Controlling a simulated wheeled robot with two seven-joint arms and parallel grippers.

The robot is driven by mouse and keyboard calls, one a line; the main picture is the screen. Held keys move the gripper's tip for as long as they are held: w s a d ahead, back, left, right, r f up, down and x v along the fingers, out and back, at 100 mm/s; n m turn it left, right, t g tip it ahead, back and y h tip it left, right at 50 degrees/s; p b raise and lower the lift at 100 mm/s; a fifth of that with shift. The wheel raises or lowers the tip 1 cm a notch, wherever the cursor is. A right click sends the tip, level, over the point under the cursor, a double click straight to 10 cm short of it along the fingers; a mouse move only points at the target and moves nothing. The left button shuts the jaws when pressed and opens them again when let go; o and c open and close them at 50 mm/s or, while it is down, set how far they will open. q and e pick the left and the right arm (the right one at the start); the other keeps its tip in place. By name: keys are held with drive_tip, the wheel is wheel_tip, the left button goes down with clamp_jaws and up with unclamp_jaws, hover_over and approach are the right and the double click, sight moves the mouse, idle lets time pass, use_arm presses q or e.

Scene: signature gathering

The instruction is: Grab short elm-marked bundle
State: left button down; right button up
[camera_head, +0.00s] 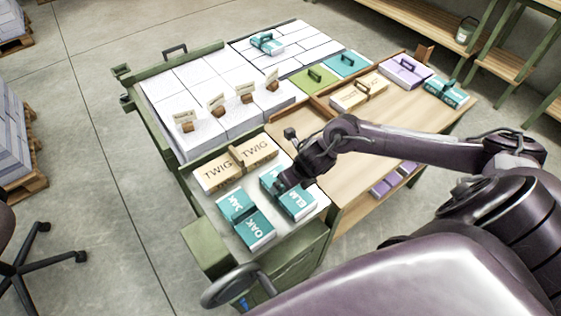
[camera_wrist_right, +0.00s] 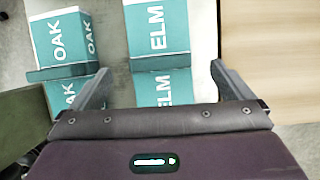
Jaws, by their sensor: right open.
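The elm-marked bundle (camera_head: 297,204) is teal with white ELM lettering and lies on the cart's light top at the front. It also shows in the right wrist view (camera_wrist_right: 158,28), with a teal handle across its middle. My right gripper (camera_head: 281,186) is above it, partly hidden by its own wrist. In the right wrist view the open right gripper (camera_wrist_right: 163,85) has its fingers spread to either side of the ELM bundle, nothing held. The lower part of the bundle is hidden by the gripper body. My left gripper is not in view.
A teal OAK bundle (camera_head: 258,232) lies close to the left, also in the right wrist view (camera_wrist_right: 60,35). A cream TWIG bundle (camera_head: 213,178) lies behind. White paper stacks (camera_head: 190,85), tan-marked bundles and a wooden tray (camera_head: 395,120) lie beyond. A handwheel (camera_head: 232,287) is at the front.

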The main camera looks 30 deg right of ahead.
drive_tip(key=shift+d+f, duration=0.15)
drive_tip(key=shift+d, duration=0.15)
drive_tip(key=shift+w+f, duration=0.1)
drive_tip(key=shift+f, duration=0.25)
drive_tip(key=x, duration=0.3)
drive_tip(key=p+x, duration=0.1)
drive_tip(key=x, duration=0.1)
drive_tip(key=shift+a+f, duration=0.3)
drive_tip(key=shift+f, duration=0.4)
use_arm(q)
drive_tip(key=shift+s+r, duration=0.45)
use_arm(e)
drive_tip(key=shift+w, duration=0.1)
drive_tip(key=c, duration=1.2)
